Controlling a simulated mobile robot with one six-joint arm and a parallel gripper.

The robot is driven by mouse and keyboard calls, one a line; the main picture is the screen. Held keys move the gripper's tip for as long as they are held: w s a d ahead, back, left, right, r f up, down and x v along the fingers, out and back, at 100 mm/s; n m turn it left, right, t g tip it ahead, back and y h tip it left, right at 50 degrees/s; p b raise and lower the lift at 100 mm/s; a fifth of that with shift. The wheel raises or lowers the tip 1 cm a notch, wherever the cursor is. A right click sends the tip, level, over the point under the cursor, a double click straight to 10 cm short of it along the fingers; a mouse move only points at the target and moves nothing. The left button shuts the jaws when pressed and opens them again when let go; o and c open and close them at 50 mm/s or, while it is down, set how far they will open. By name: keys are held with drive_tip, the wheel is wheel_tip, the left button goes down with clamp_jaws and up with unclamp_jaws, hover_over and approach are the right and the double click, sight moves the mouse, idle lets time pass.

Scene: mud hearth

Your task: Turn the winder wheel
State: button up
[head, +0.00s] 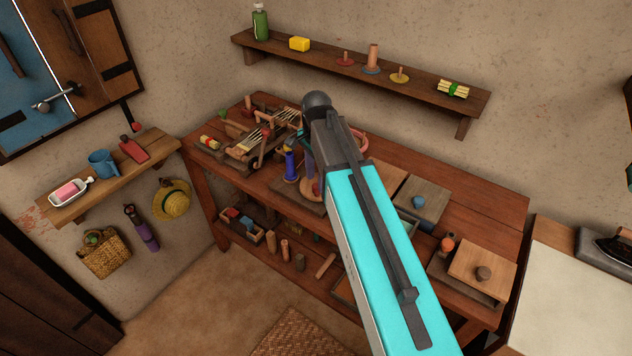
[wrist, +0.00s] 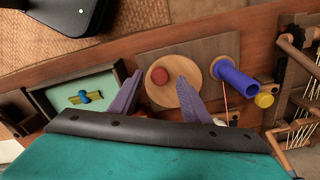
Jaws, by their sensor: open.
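The winder wheel, a light wooden disc (wrist: 192,68) with a red knob (wrist: 159,76) near its rim, lies on a dark wooden board in the wrist view. A blue spool (wrist: 236,82) stands beside it with a reddish thread. My gripper (wrist: 160,80) is open, with its two purple fingers apart. The fingers reach over the wheel area on either side of the knob; I cannot tell whether they touch anything. In the head view the blue spool (head: 291,166) shows left of my arm, which hides much of the wheel.
A small loom (head: 258,140) stands left of the spool on the workbench (head: 480,200). A green-lined tray (wrist: 80,88) lies left of the wheel in the wrist view. A box with a knobbed lid (head: 480,262) sits at the bench's right. A wall shelf (head: 400,82) runs above.

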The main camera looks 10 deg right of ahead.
wheel_tip(320, 180, up, 12)
drive_tip(key=b, duration=0.2)
drive_tip(key=shift+f, duration=0.15)
idle(0.5)
idle(0.6)
